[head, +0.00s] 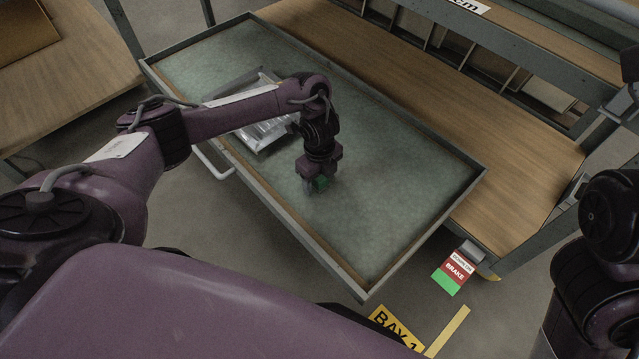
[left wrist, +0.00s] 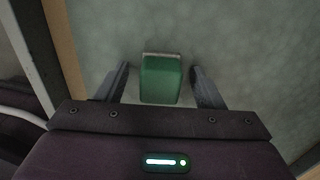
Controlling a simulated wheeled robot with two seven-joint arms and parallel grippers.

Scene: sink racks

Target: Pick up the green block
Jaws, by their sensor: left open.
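The green block (head: 321,183) lies on the green-grey surface of a shallow drawer (head: 400,190). In the head view my left gripper (head: 318,186) is right over the block and partly hides it. In the left wrist view the block (left wrist: 160,79) stands between the two fingers of my left gripper (left wrist: 160,86), with a gap on each side. The left gripper is open. My right gripper does not show; only part of my right arm is at the right edge of the head view.
A clear or silvery tray (head: 262,130) lies in the drawer left of the block. The drawer has a raised rim (head: 330,270) all around. A wooden workbench (head: 500,150) stands behind it. The drawer's right part is clear.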

